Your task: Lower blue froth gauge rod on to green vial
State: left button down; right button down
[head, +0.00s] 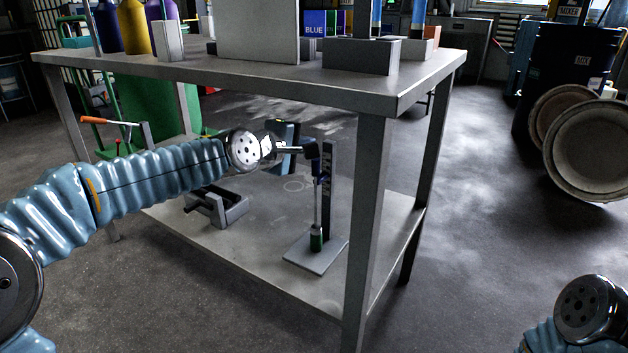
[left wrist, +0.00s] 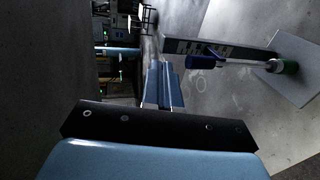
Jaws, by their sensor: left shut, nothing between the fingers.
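The gauge stands on the lower shelf. My right gripper is out of view.
The table top (head: 250,75) spans above the shelf, with its front leg (head: 367,220) right of the gauge. A grey fixture (head: 216,206) sits on the shelf to the left. Bottles and blocks stand on the table top.

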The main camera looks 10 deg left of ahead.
pick_arm(q)
jog(key=s+a, duration=0.3)
jog(key=s, duration=0.7)
jog(key=shift+a, duration=0.3)
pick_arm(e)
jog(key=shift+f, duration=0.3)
pick_arm(q)
jog(key=shift+s, duration=0.15)
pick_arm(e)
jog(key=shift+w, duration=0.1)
